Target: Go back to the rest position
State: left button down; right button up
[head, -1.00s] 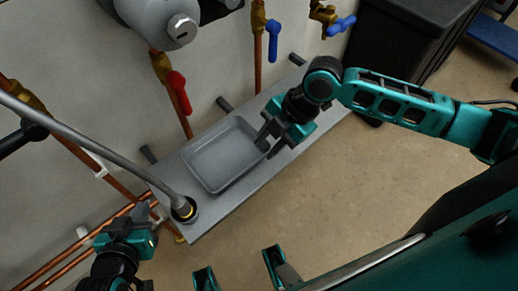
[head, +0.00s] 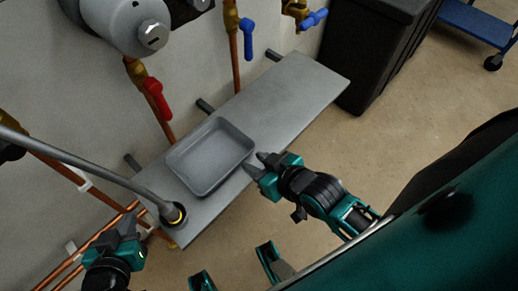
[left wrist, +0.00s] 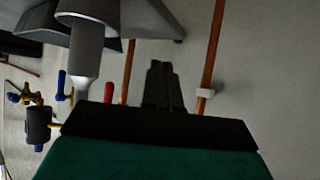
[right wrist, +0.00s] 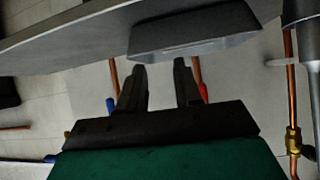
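My left gripper (head: 125,232) is at the lower left of the head view, beside the near end of the shelf. Its fingers lie together in the left wrist view (left wrist: 159,87) with nothing between them. My right gripper (head: 262,163) is off the front edge of the shelf, close to the grey tray (head: 186,178) but apart from it. In the right wrist view its fingers (right wrist: 160,85) stand apart with nothing between them. The tray lies empty on the grey shelf (head: 292,92). In the right wrist view the tray (right wrist: 195,42) and shelf show from below.
A grey hose (head: 85,160) runs to a fitting on the shelf's near end. A red-handled valve (head: 157,98) and blue-handled valves (head: 247,40) sit on copper pipes along the wall. A black bin (head: 375,45) stands at the shelf's far end.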

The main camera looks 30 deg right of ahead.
jog(key=shift+d, duration=0.1)
